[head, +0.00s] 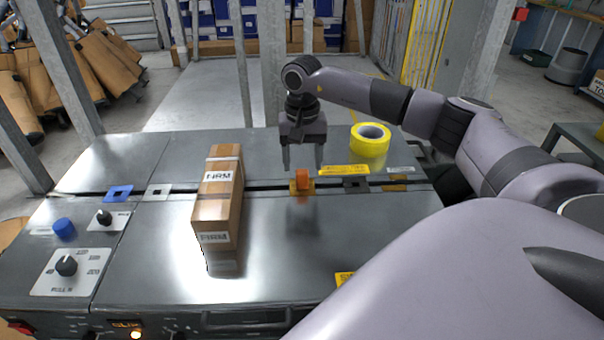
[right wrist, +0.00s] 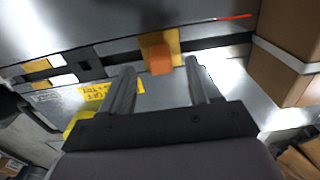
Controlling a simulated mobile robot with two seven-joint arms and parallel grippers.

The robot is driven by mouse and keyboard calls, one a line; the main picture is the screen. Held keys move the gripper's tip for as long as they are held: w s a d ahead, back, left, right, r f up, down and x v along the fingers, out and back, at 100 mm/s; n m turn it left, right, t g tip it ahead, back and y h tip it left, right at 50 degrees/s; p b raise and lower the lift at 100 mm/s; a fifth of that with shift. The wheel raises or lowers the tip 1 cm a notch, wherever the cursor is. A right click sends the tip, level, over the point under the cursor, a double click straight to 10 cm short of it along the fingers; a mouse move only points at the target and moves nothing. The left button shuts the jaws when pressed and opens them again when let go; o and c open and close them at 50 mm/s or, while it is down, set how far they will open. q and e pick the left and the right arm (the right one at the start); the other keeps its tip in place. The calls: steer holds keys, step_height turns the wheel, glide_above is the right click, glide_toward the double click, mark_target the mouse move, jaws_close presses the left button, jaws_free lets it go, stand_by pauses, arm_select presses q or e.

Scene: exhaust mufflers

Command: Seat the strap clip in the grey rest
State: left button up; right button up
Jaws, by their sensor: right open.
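The strap clip (head: 303,178), a small orange block, sits upright on a yellow plate (head: 293,189) over the dark slot across the bench. It also shows in the right wrist view (right wrist: 160,59), between the fingertips in the picture. My right gripper (head: 302,165) is open and empty, pointing down just above and behind the clip; I cannot tell whether it touches it. A dark grey square rest (head: 355,184) lies right of the clip on the same slot and also shows in the right wrist view (right wrist: 86,64). A pale grey-white plate (head: 157,193) lies farther left. My left gripper is out of view.
A taped cardboard box (head: 218,200) stands left of the clip. A yellow tape roll (head: 370,140) stands behind the dark rest. A blue plate (head: 118,193), a blue knob (head: 64,229) and dials are at the left. The bench front between box and my arm is clear.

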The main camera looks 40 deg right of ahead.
mark_target(302, 171)
steer(key=shift+f, duration=0.1)
step_height(302, 171, down, 5)
steer(key=shift+w+d+f+b, duration=0.1)
steer(key=shift+d+b, duration=0.05)
steer(key=shift+b, duration=0.15)
stand_by(0.4)
steer(key=c, duration=1)
